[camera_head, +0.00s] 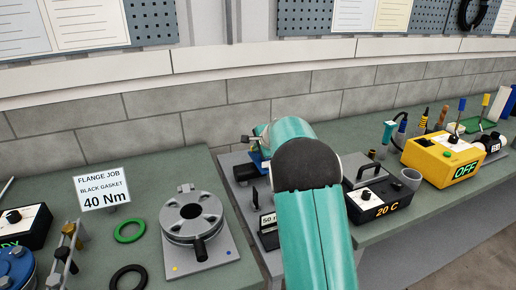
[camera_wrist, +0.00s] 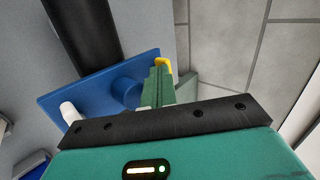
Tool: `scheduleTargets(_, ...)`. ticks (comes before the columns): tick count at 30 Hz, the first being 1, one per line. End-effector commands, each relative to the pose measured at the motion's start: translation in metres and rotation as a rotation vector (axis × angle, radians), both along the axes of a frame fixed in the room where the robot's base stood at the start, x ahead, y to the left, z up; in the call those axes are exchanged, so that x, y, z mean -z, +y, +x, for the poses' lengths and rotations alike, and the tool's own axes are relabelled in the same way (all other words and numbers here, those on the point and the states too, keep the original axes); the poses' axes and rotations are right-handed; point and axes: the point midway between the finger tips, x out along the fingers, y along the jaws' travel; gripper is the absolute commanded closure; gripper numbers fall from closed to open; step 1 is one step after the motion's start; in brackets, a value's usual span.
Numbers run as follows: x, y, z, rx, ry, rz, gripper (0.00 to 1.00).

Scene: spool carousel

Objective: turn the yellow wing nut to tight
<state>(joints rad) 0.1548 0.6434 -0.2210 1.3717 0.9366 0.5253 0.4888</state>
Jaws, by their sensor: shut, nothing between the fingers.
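A small yellow piece (camera_wrist: 165,63), which looks like the wing nut, shows in the wrist view just past the tips of my gripper. The rest of it is hidden behind the fingers, so I cannot tell its angle or whether they touch. My gripper (camera_wrist: 159,84) has its green fingers together, with nothing between them. Beside it is a blue plate (camera_wrist: 85,92) with a round blue boss (camera_wrist: 126,92). In the head view my teal arm covers most of this spot, and I cannot make out the wing nut there.
A black bar (camera_wrist: 82,35) crosses beyond the blue plate, and a white peg (camera_wrist: 68,112) stands at its left. In the head view, a grey flange (camera_head: 190,217) sits left of my arm. A black 20 C box (camera_head: 380,200) and yellow OFF box (camera_head: 440,158) stand right.

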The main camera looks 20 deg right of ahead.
Motion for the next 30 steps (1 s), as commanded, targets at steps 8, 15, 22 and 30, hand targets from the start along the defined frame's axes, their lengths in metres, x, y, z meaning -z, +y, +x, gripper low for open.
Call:
scheduleTargets(8,0.0,0.007,0.009,-0.001,-0.003,0.0,1.0)
scheduleTargets(15,0.0,0.008,0.011,-0.002,-0.006,0.001,1.0)
scheduleTargets(22,0.0,0.0,0.009,-0.002,-0.007,0.001,1.0)
scheduleTargets(30,0.0,-0.011,0.006,0.001,-0.005,0.001,1.0)
